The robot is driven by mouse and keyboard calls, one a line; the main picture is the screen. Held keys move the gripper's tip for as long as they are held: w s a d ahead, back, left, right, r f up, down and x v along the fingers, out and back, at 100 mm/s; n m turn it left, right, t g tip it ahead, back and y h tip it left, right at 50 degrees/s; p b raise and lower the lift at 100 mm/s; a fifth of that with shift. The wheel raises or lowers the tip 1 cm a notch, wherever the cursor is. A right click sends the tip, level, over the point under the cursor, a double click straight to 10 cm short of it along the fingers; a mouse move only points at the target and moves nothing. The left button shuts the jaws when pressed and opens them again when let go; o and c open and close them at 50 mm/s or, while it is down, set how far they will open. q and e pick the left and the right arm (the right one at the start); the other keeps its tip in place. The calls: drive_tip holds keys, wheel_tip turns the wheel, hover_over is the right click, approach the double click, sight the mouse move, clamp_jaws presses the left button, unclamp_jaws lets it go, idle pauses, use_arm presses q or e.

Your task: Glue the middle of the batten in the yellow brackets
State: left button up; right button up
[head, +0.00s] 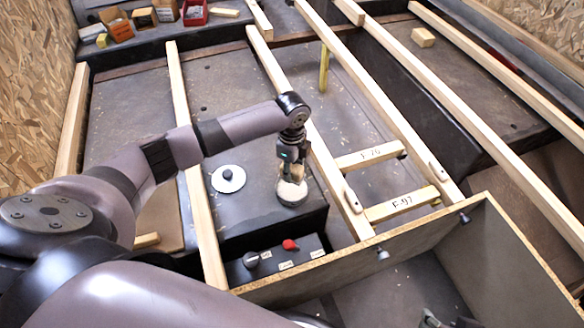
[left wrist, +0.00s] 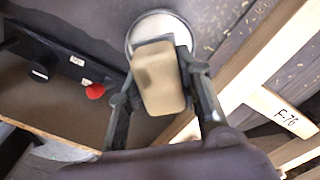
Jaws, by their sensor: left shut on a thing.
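My left gripper (head: 292,165) points down over a round pot with a pale rim (head: 291,193) on the dark bench. It is shut on a tan block-shaped handle (left wrist: 158,78), with one finger on each side. In the left wrist view the handle covers much of the pot (left wrist: 137,28); what is below the handle is hidden. A yellow upright piece (head: 323,68), perhaps one of the brackets, stands between two long battens. I cannot tell which batten (head: 375,105) is the task's. A grey part at the bottom edge may be my right gripper (head: 436,319), mostly cut off.
A white disc with a black knob (head: 228,178) lies left of the pot. A control box with a red knob (head: 290,245) is in front. Short crosspieces marked F-76 (head: 370,156) and F-97 (head: 401,204) join long rails. Small boxes (head: 117,24) stand at the back left.

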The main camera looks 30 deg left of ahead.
sight(292, 188)
use_arm(q)
drive_tip(key=shift+f+b, duration=0.65)
drive_tip(key=shift+b, duration=0.05)
drive_tip(key=shift+f+b, duration=0.7)
drive_tip(key=shift+b, duration=0.05)
use_arm(e)
drive_tip(key=w+a+r+t+y, duration=0.2)
drive_tip(key=w+a+r+t, duration=0.2)
drive_tip(key=w+r+t, duration=0.5)
use_arm(q)
drive_tip(key=shift+f+b, duration=0.6)
drive_tip(key=shift+b, duration=0.1)
drive_tip(key=shift+f+b, duration=0.55)
drive_tip(key=shift+b, duration=0.1)
drive_tip(key=shift+f, duration=0.2)
use_arm(e)
drive_tip(key=w+a+r+t+y, duration=0.1)
drive_tip(key=w+r+t, duration=0.1)
drive_tip(key=r, duration=0.4)
drive_tip(key=w+a+r+t+y, duration=0.1)
drive_tip(key=w+r+t, duration=0.1)
drive_tip(key=r+t, duration=0.2)
drive_tip(key=shift+a+r+n+t+y, duration=0.3)
drive_tip(key=shift+r+n+t, duration=0.1)
drive_tip(key=shift+r, duration=0.45)
